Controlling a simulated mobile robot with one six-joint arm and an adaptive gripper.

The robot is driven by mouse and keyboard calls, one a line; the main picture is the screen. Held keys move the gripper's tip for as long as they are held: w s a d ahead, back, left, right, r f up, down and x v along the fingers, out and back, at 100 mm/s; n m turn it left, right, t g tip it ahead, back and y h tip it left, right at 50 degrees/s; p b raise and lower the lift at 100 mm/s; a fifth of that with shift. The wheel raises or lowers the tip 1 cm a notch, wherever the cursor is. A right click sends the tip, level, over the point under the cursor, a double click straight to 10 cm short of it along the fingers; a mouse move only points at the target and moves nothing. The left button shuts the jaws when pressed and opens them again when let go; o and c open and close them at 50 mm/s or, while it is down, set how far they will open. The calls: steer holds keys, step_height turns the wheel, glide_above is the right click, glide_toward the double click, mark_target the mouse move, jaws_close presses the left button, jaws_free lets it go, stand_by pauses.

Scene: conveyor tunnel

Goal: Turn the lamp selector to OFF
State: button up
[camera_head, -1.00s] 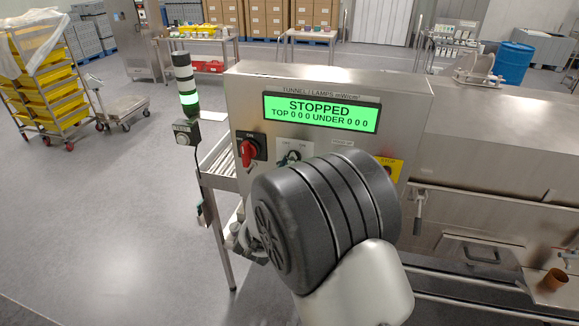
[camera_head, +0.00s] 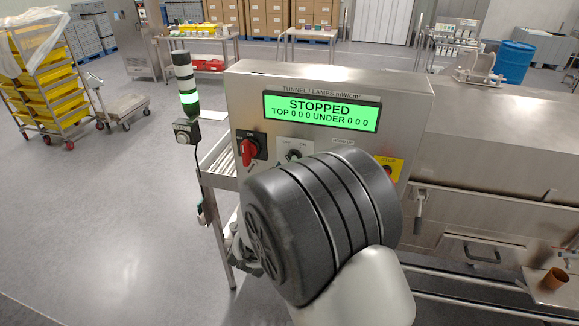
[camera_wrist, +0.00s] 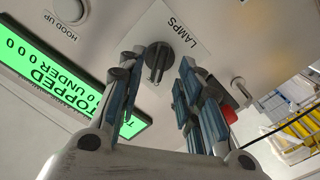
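The lamp selector is a black rotary knob (camera_wrist: 158,62) on a pale plate marked LAMPS (camera_wrist: 176,30) in the wrist view. In the head view the selector (camera_head: 293,155) shows just above my arm's black joint, partly covered. Its exact setting is too small to read.
The green display (camera_head: 321,112) reads STOPPED, with zeros for TOP and UNDER. A red rotary switch (camera_head: 248,152) sits left of the selector, and a yellow STOP plate (camera_head: 389,168) to the right. A hood-up button (camera_wrist: 70,10) is near the knob. A lamp tower (camera_head: 186,85) stands left of the panel.

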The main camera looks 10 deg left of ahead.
steer(key=s, duration=0.9)
steer(key=shift+s+a, duration=0.15)
steer(key=shift+s, duration=0.05)
